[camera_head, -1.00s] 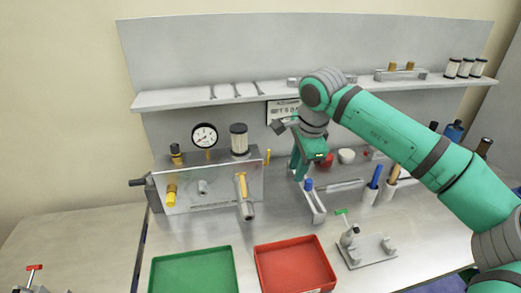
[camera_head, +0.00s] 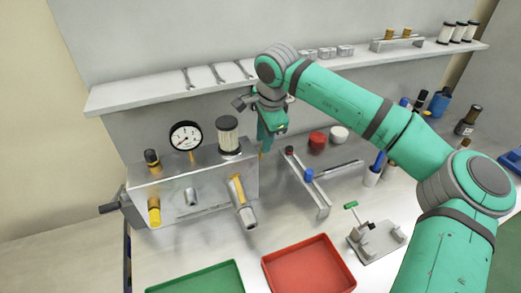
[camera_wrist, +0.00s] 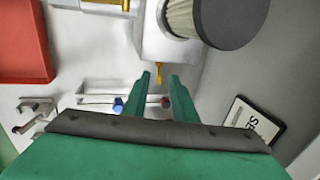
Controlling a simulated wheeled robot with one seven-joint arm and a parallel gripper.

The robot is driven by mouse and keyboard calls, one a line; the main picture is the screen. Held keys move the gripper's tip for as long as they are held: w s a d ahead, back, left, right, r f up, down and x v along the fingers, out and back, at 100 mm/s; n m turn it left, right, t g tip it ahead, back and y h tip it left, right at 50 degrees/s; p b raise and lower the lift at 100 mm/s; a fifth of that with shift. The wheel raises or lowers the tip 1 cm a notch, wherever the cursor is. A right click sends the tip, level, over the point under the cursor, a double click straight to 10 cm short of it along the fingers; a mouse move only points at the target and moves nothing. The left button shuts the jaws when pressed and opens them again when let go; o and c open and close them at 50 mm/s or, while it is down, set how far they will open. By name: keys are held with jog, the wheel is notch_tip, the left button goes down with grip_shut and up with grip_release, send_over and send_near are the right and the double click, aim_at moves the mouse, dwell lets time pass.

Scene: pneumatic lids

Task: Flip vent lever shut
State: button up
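The manifold block (camera_head: 180,185) stands on the bench at the left, with a gauge, a filter and valves. A small yellow lever (camera_head: 263,153) sticks out at its right end; it shows in the wrist view (camera_wrist: 163,72) too. A larger orange-yellow lever (camera_head: 237,188) sits on the front valve. I cannot tell for sure which is the vent lever. My gripper (camera_head: 266,139) is above the block's right end, beside the filter. In the wrist view its fingers (camera_wrist: 160,78) are apart, with the small lever seen between or just beyond the tips; contact cannot be told.
The filter (camera_head: 229,137) stands close to my gripper. The shelf (camera_head: 150,92) runs behind. A rail with a blue knob (camera_head: 309,175), a red tray (camera_head: 307,266), a green tray (camera_head: 200,279) and a toggle clamp (camera_head: 372,238) lie nearby.

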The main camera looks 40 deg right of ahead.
aim_at(261, 158)
jog(key=shift+x, duration=3.15)
grip_shut()
